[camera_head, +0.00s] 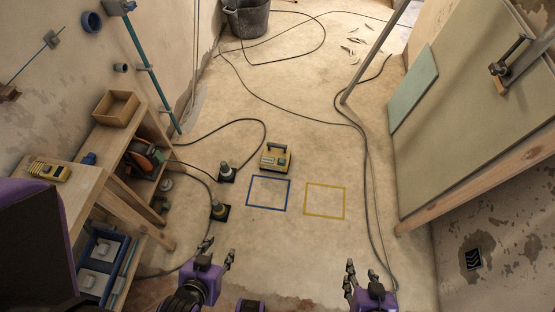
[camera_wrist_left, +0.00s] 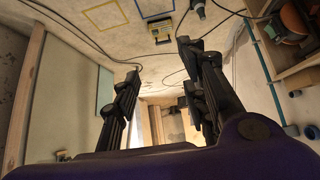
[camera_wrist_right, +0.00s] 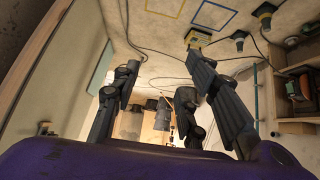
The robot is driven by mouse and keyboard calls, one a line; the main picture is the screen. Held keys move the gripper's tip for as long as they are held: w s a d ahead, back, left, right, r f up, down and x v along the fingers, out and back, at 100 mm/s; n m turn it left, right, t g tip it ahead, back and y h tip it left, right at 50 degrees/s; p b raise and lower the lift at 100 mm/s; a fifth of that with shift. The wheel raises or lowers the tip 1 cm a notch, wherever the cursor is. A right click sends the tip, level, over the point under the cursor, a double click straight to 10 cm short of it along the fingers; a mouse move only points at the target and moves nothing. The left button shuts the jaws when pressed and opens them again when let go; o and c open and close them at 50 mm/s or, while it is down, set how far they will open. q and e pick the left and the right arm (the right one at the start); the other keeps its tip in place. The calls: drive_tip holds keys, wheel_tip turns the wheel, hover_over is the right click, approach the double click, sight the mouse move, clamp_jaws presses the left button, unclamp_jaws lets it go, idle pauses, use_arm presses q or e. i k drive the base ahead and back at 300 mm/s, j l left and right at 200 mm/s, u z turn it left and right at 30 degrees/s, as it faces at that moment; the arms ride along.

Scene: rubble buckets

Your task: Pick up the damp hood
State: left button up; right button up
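No object in view is plainly the damp hood; I cannot tell which it is. A yellow boxy device with a dark handle (camera_head: 276,158) stands on the floor. Two small dark upright pieces with pale bands on black square bases, a far one (camera_head: 226,172) and a near one (camera_head: 220,210), stand to its left. My left gripper (camera_head: 218,250) is open and empty, low in the head view and nearer than these pieces. My right gripper (camera_head: 362,270) is open and empty further right. Both wrist views show spread fingers with nothing between them, left (camera_wrist_left: 162,85) and right (camera_wrist_right: 168,85).
A blue taped square (camera_head: 248,192) and a yellow taped square (camera_head: 345,200) are empty. Wooden shelving (camera_head: 70,190) with a box (camera_head: 116,108) stands left. Cables (camera_head: 365,170) cross the floor. A leaning board (camera_head: 470,120) stands right; a bucket (camera_head: 247,20) is far off.

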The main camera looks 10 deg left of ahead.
sight(272, 151)
drive_tip(key=i+z, duration=0.25)
drive_tip(key=i, duration=0.45)
drive_tip(key=i+j+z, duration=0.2)
drive_tip(key=i, duration=0.55)
